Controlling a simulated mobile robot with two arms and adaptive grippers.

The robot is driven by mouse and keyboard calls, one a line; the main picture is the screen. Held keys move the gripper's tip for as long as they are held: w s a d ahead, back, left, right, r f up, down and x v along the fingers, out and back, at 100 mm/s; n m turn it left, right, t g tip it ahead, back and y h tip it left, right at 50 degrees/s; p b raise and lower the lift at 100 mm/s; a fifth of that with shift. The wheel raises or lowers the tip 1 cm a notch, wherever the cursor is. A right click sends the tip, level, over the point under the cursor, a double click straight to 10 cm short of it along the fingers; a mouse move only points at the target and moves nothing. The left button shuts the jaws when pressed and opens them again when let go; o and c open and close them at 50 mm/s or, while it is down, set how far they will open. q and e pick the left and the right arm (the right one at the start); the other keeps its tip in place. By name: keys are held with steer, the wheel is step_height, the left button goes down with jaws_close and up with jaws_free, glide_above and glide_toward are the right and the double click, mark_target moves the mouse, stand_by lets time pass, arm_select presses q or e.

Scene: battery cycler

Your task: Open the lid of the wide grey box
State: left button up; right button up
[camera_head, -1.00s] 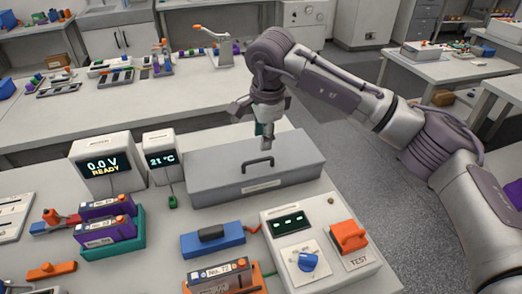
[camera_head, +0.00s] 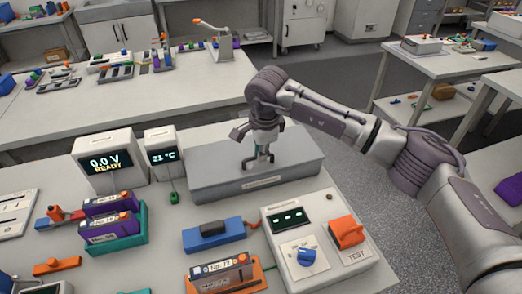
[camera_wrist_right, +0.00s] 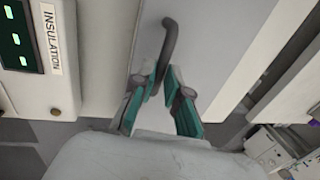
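The wide grey box (camera_head: 218,185) stands on the near bench with its lid down. A dark bar handle (camera_wrist_right: 170,38) rises from the lid's top; the head view shows it partly behind the fingers. My right gripper (camera_head: 258,158) points down over the lid at the handle. In the wrist view, the right gripper's two teal-padded fingers (camera_wrist_right: 160,72) stand either side of the handle near one end. They look apart, with a small gap; firm contact is not clear. My left gripper is not in view.
A tester (camera_head: 310,225) with an orange switch stands in front of the box at right. The 0.0 V display (camera_head: 108,161) and 21 °C display (camera_head: 164,155) stand at its left. A blue block (camera_head: 214,236) lies in front. Behind is a gap before the back bench (camera_head: 130,115).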

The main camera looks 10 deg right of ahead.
jaws_close()
steer(key=shift+w+r, duration=0.1)
